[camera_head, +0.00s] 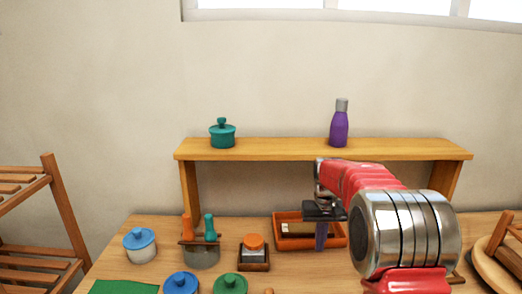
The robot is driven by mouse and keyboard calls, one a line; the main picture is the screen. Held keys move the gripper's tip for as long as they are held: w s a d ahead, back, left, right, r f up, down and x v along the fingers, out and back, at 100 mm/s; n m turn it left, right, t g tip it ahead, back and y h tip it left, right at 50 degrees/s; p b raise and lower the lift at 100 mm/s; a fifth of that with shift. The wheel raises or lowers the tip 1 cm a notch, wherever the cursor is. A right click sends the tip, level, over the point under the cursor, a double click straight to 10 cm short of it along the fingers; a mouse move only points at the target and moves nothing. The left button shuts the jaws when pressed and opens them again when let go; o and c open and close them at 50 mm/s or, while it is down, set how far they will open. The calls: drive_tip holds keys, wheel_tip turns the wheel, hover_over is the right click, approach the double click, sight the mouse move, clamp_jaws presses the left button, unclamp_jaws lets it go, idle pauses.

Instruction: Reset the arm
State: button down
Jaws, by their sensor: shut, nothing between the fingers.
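My red and silver arm reaches in from the lower right. My gripper (321,220) is at its far end, in front of the orange-brown tray (282,243) on the table. The gripper is shut and holds nothing. A narrow dark purple shape shows just under its dark body; I cannot tell whether it is the fingers or something behind them. The arm hides part of the table and of the shelf's right side.
A wooden shelf (270,152) bears a teal pot (222,135) and a purple bottle (339,128). On the table stand a blue-lidded jar (140,246), a holder with handles (201,256) and an orange-topped jar (254,252). Wooden racks stand left (58,200) and right (498,235).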

drive_tip(key=s+a+r+t, duration=0.1)
drive_tip(key=s+r+t, duration=0.1)
drive_tip(key=s, duration=0.9)
drive_tip(key=s+a+r+t, duration=0.2)
drive_tip(key=s+r, duration=0.3)
drive_tip(key=s, duration=0.7)
drive_tip(key=s+a+r+t, duration=0.1)
drive_tip(key=s+r, duration=0.3)
drive_tip(key=s, duration=0.8)
drive_tip(key=shift+s+a+r+n+t, duration=0.15)
drive_tip(key=shift+a+r+n+t, duration=0.2)
drive_tip(key=shift+a, duration=0.2)
drive_tip(key=shift+f, duration=0.1)
